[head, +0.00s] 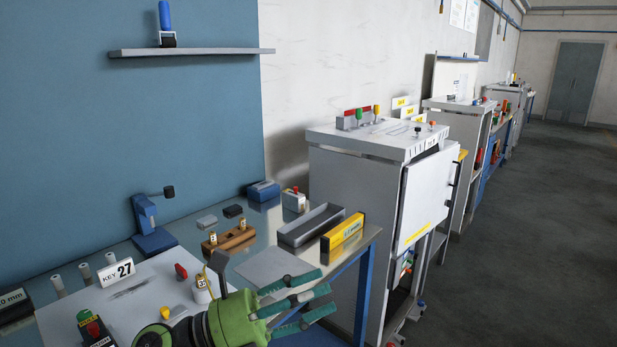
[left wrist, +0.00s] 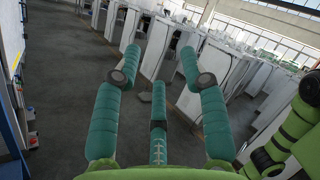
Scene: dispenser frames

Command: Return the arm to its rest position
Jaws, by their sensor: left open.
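My left gripper (head: 300,303) shows at the bottom of the head view, a green wrist with teal fingers, in front of the workbench's near right corner. The fingers are spread and nothing is between them. In the left wrist view the gripper (left wrist: 160,68) is also open and empty, with grey floor and pale cabinets beyond its fingers. A green and black arm link of mine shows at the right edge of the left wrist view. My right gripper is in neither view.
The workbench (head: 372,232) holds a grey tray (head: 311,224), a yellow box (head: 342,232), a wooden block (head: 229,239), a blue stand (head: 150,225) and a "KEY 27" sign (head: 116,272). A white cabinet (head: 350,190) stands to its right. Open floor (head: 520,230) lies further right.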

